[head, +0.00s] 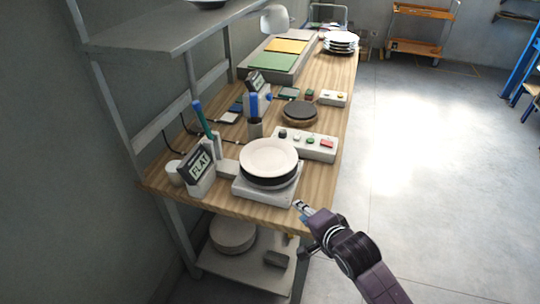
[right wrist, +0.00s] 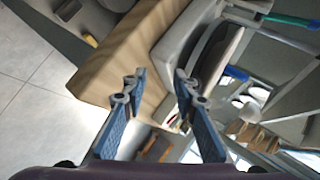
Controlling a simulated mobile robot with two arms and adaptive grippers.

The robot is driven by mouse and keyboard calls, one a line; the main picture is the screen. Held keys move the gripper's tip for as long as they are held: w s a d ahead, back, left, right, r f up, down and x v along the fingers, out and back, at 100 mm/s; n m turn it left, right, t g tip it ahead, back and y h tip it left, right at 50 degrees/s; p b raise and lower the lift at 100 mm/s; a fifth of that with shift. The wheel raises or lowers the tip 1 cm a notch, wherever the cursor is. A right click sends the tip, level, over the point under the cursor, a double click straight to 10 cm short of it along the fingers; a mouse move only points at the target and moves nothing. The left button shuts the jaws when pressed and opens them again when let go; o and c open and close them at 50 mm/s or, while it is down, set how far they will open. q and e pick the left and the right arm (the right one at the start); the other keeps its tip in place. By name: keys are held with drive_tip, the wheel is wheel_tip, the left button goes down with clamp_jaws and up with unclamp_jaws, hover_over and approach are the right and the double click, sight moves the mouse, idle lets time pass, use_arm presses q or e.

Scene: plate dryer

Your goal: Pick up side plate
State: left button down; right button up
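The side plate (head: 268,156) is white and round. It lies flat on top of a dark round piece (head: 268,181) on a pale square base (head: 256,193) at the near end of the wooden bench. My right gripper (head: 302,206) is just off the bench's near right corner, right of and below the plate in the head view. In the right wrist view the gripper (right wrist: 159,84) has its two blue fingers spread with nothing between them. The pale base (right wrist: 180,40) and the edge of the stacked round pieces show beyond its fingertips. My left gripper is out of view.
A control box with buttons (head: 307,144) stands behind the plate, and a labelled display (head: 198,166) stands left of it. A dark disc (head: 300,114) and a stack of plates (head: 341,42) sit farther along the bench. The floor at right (head: 430,170) is clear.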

sight(280, 175)
drive_tip(key=w+a+r+m, duration=0.1)
drive_tip(key=w+r, duration=0.1)
drive_tip(key=w+a+r+y+p, duration=0.1)
drive_tip(key=w+r, duration=0.1)
drive_tip(key=w+a+r+m+t, duration=0.1)
drive_tip(key=w+a+r, duration=0.1)
drive_tip(key=shift+w+a+m, duration=0.1)
drive_tip(key=shift+w+m, duration=0.2)
drive_tip(key=shift+w, duration=0.1)
drive_tip(key=p+x, duration=0.1)
drive_tip(key=x, duration=0.2)
drive_tip(key=shift+s+a, duration=0.1)
drive_tip(key=shift+w+a+f, duration=0.25)
drive_tip(key=shift+w+f, duration=0.05)
drive_tip(key=shift+w, duration=0.15)
clamp_jaws()
